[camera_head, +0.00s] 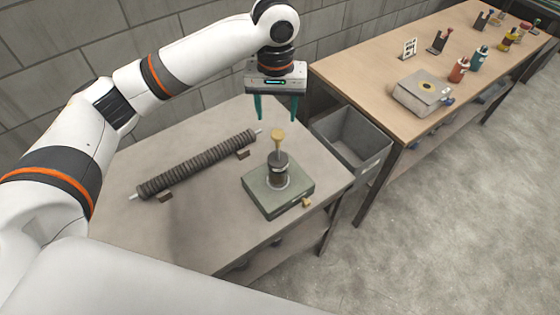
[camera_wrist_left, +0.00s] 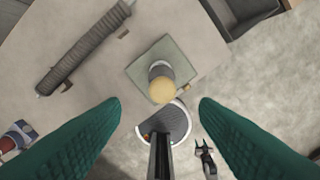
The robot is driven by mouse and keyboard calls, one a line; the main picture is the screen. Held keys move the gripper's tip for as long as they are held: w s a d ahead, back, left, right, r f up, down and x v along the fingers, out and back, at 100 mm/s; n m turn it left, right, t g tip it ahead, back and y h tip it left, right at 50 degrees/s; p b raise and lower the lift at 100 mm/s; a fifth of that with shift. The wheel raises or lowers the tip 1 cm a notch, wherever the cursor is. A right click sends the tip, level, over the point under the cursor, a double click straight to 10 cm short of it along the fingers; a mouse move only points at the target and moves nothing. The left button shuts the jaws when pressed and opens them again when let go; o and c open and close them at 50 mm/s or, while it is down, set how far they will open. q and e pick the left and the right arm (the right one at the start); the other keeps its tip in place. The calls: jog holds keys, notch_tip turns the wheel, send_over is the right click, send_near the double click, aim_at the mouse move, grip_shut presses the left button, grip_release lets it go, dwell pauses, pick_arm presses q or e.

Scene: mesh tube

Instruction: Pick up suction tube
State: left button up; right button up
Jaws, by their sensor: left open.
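A long dark ribbed tube (camera_head: 198,164) with a pale rod end at each side lies across two small brown supports on the grey table. It also shows at the upper left of the left wrist view (camera_wrist_left: 85,46). A dark upright cylinder with a yellow knob on top (camera_head: 278,135) stands on a grey-green block; this knob is near the centre of the left wrist view (camera_wrist_left: 162,90). I cannot tell which of the two is the suction tube. My left gripper (camera_head: 276,116) has green fingers spread apart, empty, above the knob. My right gripper is not in view.
The grey-green block (camera_head: 259,196) sits near the right edge of the grey table (camera_head: 190,235). A grey bin (camera_head: 340,131) stands beyond that edge. The table's front left is clear.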

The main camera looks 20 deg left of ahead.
pick_arm(q)
jog(key=p, duration=0.2)
send_over(278, 146)
jog(key=f, duration=0.6)
jog(key=shift+w+a, duration=0.2)
jog(key=shift+f+p, duration=0.3)
jog(key=shift+f, duration=0.35)
notch_tip(278, 146, down, 4)
jog(key=shift+w+r+p, duration=0.15)
jog(key=shift+r+p, duration=0.05)
jog(key=shift+p, duration=0.45)
jog(key=shift+f, duration=0.3)
jog(key=shift+d, duration=0.1)
grip_shut()
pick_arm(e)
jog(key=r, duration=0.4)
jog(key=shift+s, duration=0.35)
